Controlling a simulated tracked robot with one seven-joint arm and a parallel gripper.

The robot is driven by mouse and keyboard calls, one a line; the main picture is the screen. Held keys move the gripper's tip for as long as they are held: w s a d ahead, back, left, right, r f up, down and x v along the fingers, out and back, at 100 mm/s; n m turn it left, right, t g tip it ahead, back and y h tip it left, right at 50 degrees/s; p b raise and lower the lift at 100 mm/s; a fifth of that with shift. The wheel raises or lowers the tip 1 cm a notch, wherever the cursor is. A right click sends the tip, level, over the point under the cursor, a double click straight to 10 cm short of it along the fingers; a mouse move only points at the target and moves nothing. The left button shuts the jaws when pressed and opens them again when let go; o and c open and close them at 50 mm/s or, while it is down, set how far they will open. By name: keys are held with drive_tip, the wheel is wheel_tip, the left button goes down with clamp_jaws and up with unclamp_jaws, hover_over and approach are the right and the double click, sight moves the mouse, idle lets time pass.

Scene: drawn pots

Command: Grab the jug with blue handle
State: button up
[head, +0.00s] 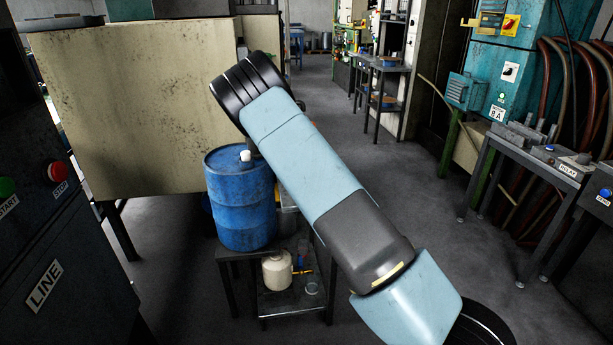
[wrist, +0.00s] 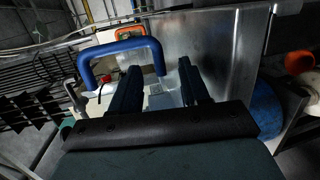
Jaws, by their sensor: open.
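The blue handle (wrist: 120,46) of the jug shows in the wrist view as an arch at upper left. A pale surface beneath it may be the jug's body, but it is mostly hidden by my gripper. My gripper (wrist: 159,69) is open, with its two dark fingers apart. In the picture, the right leg of the blue handle falls between the fingers and the left finger overlaps the arch. I cannot tell whether they touch. In the head view my arm and the blue barrel hide the gripper, and I cannot make out the jug.
An orange handle (wrist: 130,32) shows behind the blue one. A blue barrel (head: 240,205) stands on a dark stand, with a cream jug (head: 277,270) on its lower shelf. A large beige cabinet (head: 130,110) is at left.

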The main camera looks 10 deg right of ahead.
drive_tip(key=shift+x, duration=1.65)
drive_tip(key=shift+c, duration=0.3)
clamp_jaws()
